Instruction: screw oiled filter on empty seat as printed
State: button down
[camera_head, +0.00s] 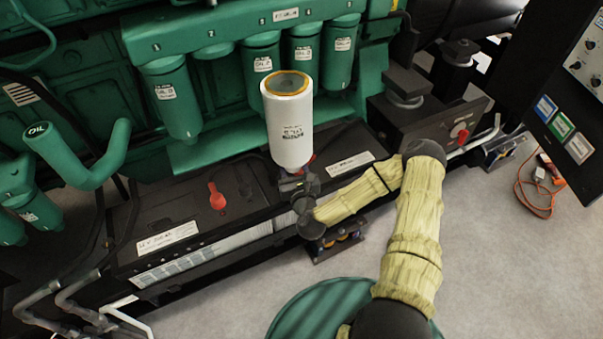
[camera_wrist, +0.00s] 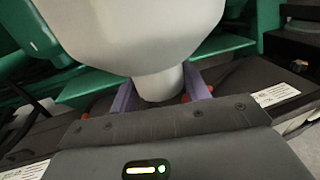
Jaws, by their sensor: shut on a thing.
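A white filter (camera_head: 290,125) stands upright in my gripper (camera_head: 292,182), its open end with an orange-brown ring facing up. In the wrist view, the white filter (camera_wrist: 135,30) fills the top and its narrow lower end sits between the purple fingers of my gripper (camera_wrist: 160,88). The filter bears dark print that I cannot read surely. Behind it, a green filter header (camera_head: 240,30) carries several green filters with white labels. An empty seat (camera_head: 214,50) shows under the header, between the leftmost filter (camera_head: 174,100) and the others. The filter is apart from this seat, below and in front.
A black battery box (camera_head: 170,225) with a red cap (camera_head: 217,197) lies below the header. A green pipe marked OIL (camera_head: 75,150) curves at the left. A black mount (camera_head: 405,90) stands right of the filters. Floor at the right (camera_head: 510,260) is mostly clear.

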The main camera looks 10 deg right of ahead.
jog(key=w+a+f+b, duration=0.1)
jog(key=a+f+b, duration=0.1)
jog(key=a+b, duration=0.4)
jog(key=w+a+f+y+b, duration=0.1)
jog(key=a+f+b, duration=0.1)
jog(key=a+b, duration=0.4)
jog(key=shift+w+a+f+n+y+b, duration=0.15)
jog(key=shift+w+n+y+b, duration=0.15)
jog(key=shift+w, duration=0.25)
jog(key=shift+w+a+b, duration=0.9)
jog(key=shift+w+a, duration=0.05)
jog(key=shift+w, duration=2.35)
jog(key=shift+w+a+b, duration=0.85)
jog(key=shift+w+a, duration=0.1)
jog(key=shift+w, duration=2.3)
jog(key=shift+w+a+b, duration=0.9)
jog(key=shift+w+a, duration=0.05)
jog(key=shift+w, duration=2.35)
jog(key=shift+w+a+r+b, duration=0.2)
jog(key=shift+w+b, duration=0.1)
jog(key=shift+w, duration=0.3)
jog(key=shift+s+b, duration=0.1)
jog(key=shift+b, duration=0.75)
